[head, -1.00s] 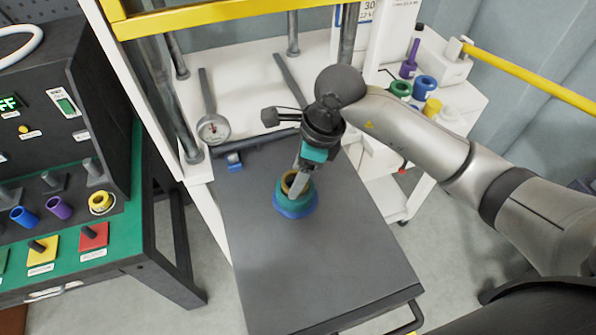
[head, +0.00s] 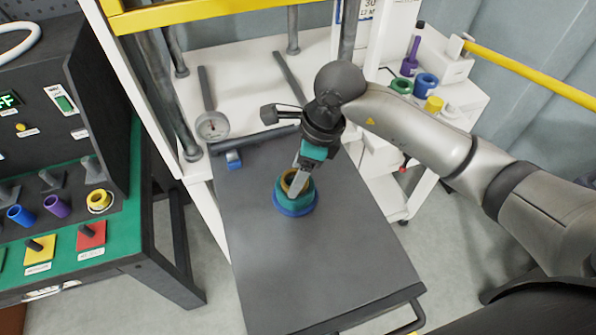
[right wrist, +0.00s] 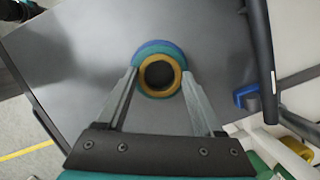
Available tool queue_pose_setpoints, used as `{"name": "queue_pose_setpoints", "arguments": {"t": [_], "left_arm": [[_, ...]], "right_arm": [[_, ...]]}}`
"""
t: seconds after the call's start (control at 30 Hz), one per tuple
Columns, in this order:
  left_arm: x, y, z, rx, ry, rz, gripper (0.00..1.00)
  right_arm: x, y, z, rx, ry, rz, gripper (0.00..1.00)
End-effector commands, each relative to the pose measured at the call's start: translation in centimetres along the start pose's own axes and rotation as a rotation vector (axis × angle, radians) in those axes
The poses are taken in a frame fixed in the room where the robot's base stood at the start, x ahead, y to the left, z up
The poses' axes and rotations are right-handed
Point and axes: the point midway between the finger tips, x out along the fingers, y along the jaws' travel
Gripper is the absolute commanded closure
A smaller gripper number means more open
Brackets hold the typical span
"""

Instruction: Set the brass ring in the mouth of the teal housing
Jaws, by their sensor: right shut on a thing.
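The teal housing (head: 283,197) stands upright on the dark grey table, on a wide blue base (head: 297,212). The brass ring (head: 288,178) is at the housing's mouth. In the right wrist view the brass ring (right wrist: 160,94) looks nearly centred over the teal housing (right wrist: 149,52); how deep it sits, I cannot tell. My right gripper (head: 297,182) points down at the housing. In the right wrist view its fingers (right wrist: 160,74) are on either side of the ring, shut on it. A finger hides part of the ring and housing in the head view. My left gripper is not in view.
The grey table (head: 330,270) is bare in front of the housing. Coloured rings and a purple tool (head: 409,66) stand on a white cart at right.

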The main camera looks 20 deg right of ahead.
Motion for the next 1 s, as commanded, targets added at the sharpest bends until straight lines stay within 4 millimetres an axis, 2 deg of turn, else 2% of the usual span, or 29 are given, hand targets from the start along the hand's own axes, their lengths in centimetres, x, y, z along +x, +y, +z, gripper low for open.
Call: {"name": "queue_pose_setpoints", "arguments": {"t": [1.0], "left_arm": [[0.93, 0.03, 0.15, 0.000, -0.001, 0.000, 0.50]], "right_arm": [[0.85, 0.04, -0.27, 0.000, 0.001, 0.001, 0.95]]}}
